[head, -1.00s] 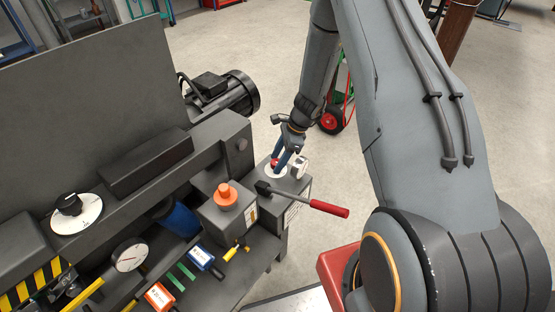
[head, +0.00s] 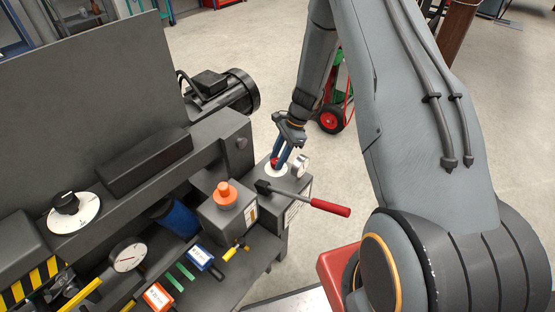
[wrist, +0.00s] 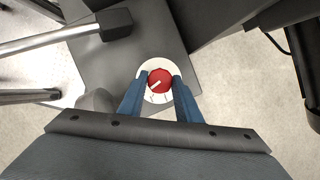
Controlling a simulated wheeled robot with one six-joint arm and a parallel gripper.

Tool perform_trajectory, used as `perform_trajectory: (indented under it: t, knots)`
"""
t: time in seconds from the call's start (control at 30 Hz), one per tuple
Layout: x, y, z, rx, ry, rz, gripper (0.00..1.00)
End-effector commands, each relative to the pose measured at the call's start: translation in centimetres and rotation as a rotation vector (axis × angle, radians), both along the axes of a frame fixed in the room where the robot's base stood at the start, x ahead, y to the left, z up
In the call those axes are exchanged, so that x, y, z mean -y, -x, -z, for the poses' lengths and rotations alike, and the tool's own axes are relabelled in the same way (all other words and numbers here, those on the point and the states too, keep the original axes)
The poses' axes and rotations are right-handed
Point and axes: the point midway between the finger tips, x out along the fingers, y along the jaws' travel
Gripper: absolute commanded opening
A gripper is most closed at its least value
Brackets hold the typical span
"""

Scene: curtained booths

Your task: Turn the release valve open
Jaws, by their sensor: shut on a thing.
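The release valve is a red round knob (head: 274,162) on a white dial plate, on top of a grey block at the right end of the machine. In the wrist view the knob (wrist: 160,81) has a white pointer line slanting to the lower left, and the white dial (wrist: 152,97) shows around it. My gripper (head: 279,159) reaches down from above with its blue fingers on the knob. In the wrist view my gripper (wrist: 159,77) has one fingertip on each side of the knob, shut on it. Part of the dial is hidden by the fingers.
A lever with a red handle (head: 330,208) sticks out just in front of the valve. A small round gauge (head: 300,166) stands right of it. An orange knob (head: 226,194) sits on the neighbouring block. A black motor (head: 232,92) lies behind.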

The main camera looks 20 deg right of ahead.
Motion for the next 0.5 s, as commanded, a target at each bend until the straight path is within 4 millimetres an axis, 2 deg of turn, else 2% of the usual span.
perform_trajectory:
  t: [0.5]
  knots:
    - [-0.16, -0.50, 0.15, 0.001, 0.001, -0.493, 0.08]
